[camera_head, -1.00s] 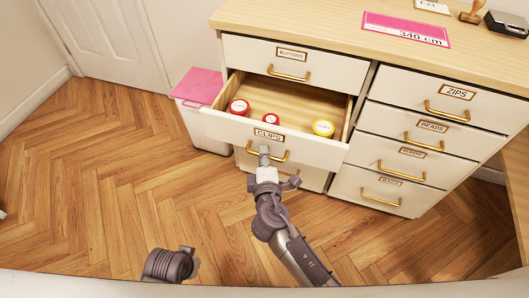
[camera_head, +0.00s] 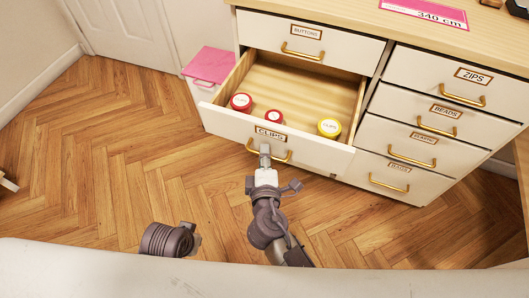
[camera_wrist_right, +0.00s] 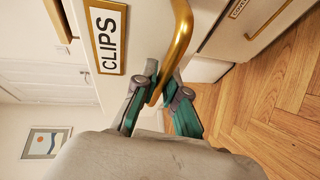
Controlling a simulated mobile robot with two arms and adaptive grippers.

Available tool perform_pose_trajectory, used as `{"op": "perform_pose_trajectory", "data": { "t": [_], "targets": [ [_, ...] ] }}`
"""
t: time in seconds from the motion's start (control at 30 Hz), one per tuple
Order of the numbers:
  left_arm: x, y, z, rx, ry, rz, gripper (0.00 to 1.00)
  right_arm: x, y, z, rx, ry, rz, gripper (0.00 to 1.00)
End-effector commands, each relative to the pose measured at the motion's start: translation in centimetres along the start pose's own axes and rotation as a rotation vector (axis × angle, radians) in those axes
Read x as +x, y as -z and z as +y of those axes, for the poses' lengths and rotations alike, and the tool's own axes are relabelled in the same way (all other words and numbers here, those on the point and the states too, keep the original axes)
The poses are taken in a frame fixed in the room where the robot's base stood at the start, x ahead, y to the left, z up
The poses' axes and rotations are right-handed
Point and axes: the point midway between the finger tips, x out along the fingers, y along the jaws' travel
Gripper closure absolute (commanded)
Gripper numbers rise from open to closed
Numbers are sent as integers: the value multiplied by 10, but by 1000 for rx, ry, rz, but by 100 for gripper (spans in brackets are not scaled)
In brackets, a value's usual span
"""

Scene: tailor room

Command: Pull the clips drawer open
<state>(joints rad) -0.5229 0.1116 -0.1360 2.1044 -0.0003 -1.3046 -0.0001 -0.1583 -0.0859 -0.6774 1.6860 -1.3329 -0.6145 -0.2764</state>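The clips drawer (camera_head: 220,122) is pulled well out of the white cabinet, with its brass handle (camera_head: 282,154) on the front below the CLIPS label (camera_head: 271,133). My right gripper (camera_head: 265,152) is at the handle. In the right wrist view its green-padded fingers (camera_wrist_right: 165,97) lie on both sides of the brass handle (camera_wrist_right: 178,52), closed around it. My left arm's end (camera_head: 170,240) shows at the lower left; its fingers are not clearly visible.
The buttons drawer (camera_head: 308,40) above is shut. The zips, beads and other drawers (camera_head: 455,83) at the right are shut. A pink-lidded white bin (camera_head: 208,66) stands left of the cabinet. The wooden floor (camera_head: 90,170) is clear at the left.

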Motion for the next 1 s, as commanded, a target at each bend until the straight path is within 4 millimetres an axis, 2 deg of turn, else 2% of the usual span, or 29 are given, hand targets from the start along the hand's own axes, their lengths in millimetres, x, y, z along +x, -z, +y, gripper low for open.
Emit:
{"op": "perform_pose_trajectory", "data": {
  "t": [0.03,0.13,0.43,0.53,0.67,1.0],
  "targets": [
    [0,0,0,0,0,0,100,0,0,0,0,1,-1,80],
    [0,0,0,0,0,0,100,0,0,0,0,1,-1,64],
    [1,-2,0,1,0,-4,100,-1,0,0,0,0,0,64],
    [1,-2,0,1,0,-4,100,-7,0,-1,0,2,0,64],
    [0,-1,0,1,0,-3,100,-28,-1,-1,0,3,0,64],
    [0,-1,0,0,0,-2,100,-98,0,-1,0,3,0,64]
  ]
}}
